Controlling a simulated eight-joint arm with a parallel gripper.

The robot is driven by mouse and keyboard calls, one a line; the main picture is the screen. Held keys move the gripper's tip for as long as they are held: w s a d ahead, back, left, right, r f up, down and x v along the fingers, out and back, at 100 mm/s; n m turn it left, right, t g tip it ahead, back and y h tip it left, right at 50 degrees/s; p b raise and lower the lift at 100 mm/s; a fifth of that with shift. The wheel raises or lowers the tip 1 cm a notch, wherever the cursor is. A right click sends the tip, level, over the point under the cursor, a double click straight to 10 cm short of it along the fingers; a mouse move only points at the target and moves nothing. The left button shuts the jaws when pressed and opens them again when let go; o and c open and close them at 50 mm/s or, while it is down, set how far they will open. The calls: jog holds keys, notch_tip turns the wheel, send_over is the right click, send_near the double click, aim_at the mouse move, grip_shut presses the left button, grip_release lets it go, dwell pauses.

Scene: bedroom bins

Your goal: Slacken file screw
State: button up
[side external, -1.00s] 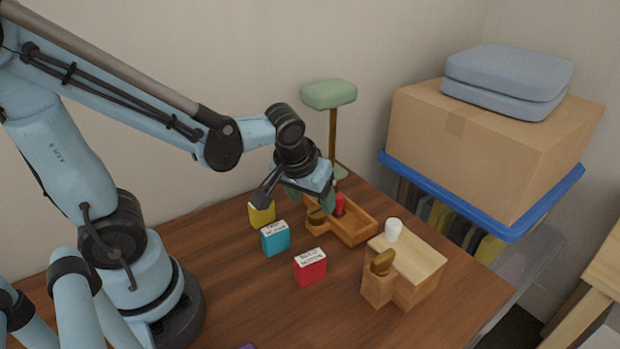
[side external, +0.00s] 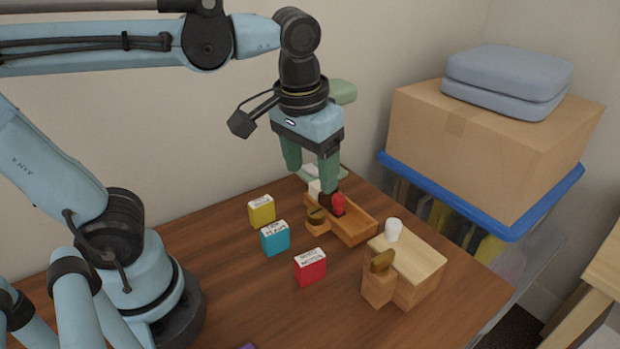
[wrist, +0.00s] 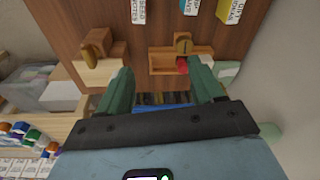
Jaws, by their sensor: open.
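My gripper (side external: 310,178) has two green fingers pointing down, apart and empty, above the back end of an open wooden tray (side external: 362,226). A brown knob (side external: 316,215) sits on a small block at the tray's left end. A red piece (side external: 338,204) stands in the tray, just below the right finger; contact cannot be told. A second wooden unit (side external: 418,268) with a pale top carries another brown knob (side external: 381,262) on its front block. In the wrist view, the tray knob (wrist: 183,46) lies beyond the fingertips (wrist: 160,68). Which knob is the file screw cannot be told.
Yellow (side external: 261,212), teal (side external: 275,238) and red (side external: 310,267) labelled blocks stand left of the tray. A green-topped stand (side external: 342,92) is behind my gripper. Front table surface is mostly clear.

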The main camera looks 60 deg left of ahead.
jog(key=shift+s+d+r+m+g+h, duration=0.1)
jog(key=shift+s+d+r+m+g, duration=0.2)
jog(key=shift+d+r, duration=0.3)
jog(key=shift+s+d+r+m+g+h, duration=0.1)
jog(key=shift+s+d+r+m+g, duration=0.25)
jog(key=shift+r, duration=0.35)
jog(key=shift+s+d+r+m+g+h, duration=0.1)
jog(key=shift+s+d+r+m+g, duration=0.05)
jog(key=shift+s+d+r+m, duration=0.4)
jog(key=shift+w+r, duration=0.1)
jog(key=shift+w, duration=0.05)
jog(key=m, duration=0.2)
send_over(315, 212)
notch_tip(315, 212, down, 8)
notch_tip(315, 212, down, 12)
jog(key=shift+r, duration=0.15)
jog(key=c, duration=1.1)
jog(key=shift+o, duration=0.2)
jog(key=shift+n, duration=1.6)
